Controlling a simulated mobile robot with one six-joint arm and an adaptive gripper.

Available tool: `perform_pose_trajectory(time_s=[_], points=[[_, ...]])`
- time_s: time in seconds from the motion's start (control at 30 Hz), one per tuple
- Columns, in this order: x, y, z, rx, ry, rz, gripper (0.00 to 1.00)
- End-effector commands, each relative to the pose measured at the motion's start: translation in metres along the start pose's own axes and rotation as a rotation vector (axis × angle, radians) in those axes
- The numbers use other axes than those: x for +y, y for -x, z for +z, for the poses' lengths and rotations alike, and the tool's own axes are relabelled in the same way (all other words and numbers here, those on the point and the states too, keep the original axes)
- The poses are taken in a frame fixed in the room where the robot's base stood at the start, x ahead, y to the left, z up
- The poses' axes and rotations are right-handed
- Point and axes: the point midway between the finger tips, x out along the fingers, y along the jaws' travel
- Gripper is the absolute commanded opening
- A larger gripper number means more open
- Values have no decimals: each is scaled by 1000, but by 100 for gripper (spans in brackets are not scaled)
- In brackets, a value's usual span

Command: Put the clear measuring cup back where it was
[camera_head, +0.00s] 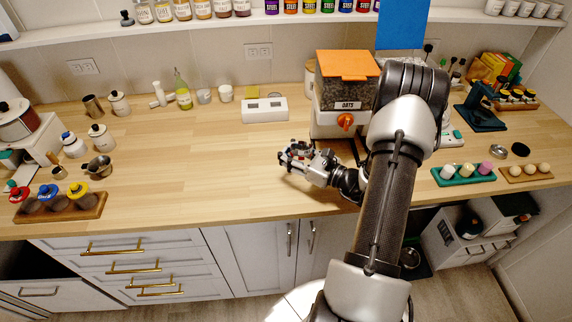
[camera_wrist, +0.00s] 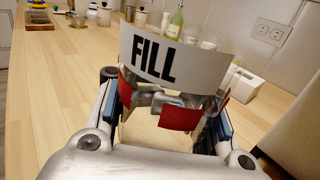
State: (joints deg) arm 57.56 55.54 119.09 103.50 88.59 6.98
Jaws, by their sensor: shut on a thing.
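The clear measuring cup shows in the wrist view as a see-through body with a white band marked FILL (camera_wrist: 178,55) and red patches. It sits between the two fingers of my gripper (camera_wrist: 168,108), which is shut on it. In the head view my gripper (camera_head: 291,158) is low over the middle of the wooden counter, left of the oats dispenser (camera_head: 344,92). The cup is hard to make out there, and I cannot tell whether it touches the counter.
A white block with dark windows (camera_head: 265,110) stands behind my gripper. Jars and a green bottle (camera_head: 182,90) stand at the back. Left are a spice rack (camera_head: 62,210) and pots; right is a teal tray (camera_head: 464,176). The counter (camera_head: 200,165) left of my gripper is clear.

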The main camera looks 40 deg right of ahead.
Motion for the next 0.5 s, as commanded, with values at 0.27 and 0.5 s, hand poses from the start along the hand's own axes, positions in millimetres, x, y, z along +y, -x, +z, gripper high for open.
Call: perform_pose_trajectory(time_s=[0.27, 0.5], points=[[-1, 0, -39, 1, -3, 0, 0], [-1, 0, -41, 0, 0, 0, 0]])
